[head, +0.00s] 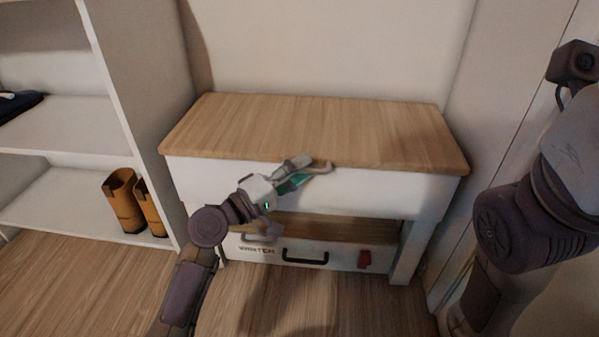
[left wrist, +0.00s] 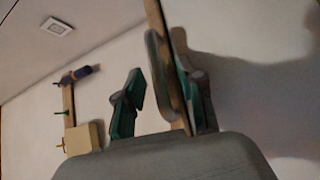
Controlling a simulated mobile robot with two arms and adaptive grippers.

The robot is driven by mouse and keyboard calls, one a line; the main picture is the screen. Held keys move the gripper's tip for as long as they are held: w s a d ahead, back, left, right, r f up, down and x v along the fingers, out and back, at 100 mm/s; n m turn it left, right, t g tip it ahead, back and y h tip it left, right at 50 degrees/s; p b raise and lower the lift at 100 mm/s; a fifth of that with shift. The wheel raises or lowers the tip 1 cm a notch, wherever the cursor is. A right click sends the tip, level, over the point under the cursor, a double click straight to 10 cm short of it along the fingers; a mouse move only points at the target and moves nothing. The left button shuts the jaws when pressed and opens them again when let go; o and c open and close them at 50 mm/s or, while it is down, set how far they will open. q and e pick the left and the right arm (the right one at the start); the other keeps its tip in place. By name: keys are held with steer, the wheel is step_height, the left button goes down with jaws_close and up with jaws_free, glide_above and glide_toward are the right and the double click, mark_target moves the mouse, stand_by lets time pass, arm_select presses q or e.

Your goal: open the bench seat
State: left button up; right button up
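The bench has a wooden seat lid (head: 270,125) on a white body (head: 380,192). The lid lies flat and looks closed. My left gripper (head: 307,170) is at the middle of the lid's front edge. In the left wrist view, the lid's edge (left wrist: 155,12) shows as a narrow wooden strip running down among the fingers of the gripper (left wrist: 150,90). One finger stands clearly apart from the strip, so the gripper looks open. Exact contact with the lid is hard to make out. My right arm shows at the right; its gripper is out of view.
A white shelf (head: 70,120) with tan boots (head: 125,200) stands left. Walls close in behind and right. Wooden floor lies in front.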

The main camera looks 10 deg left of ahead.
arm_select(q)
jaws_close()
stand_by(0.3)
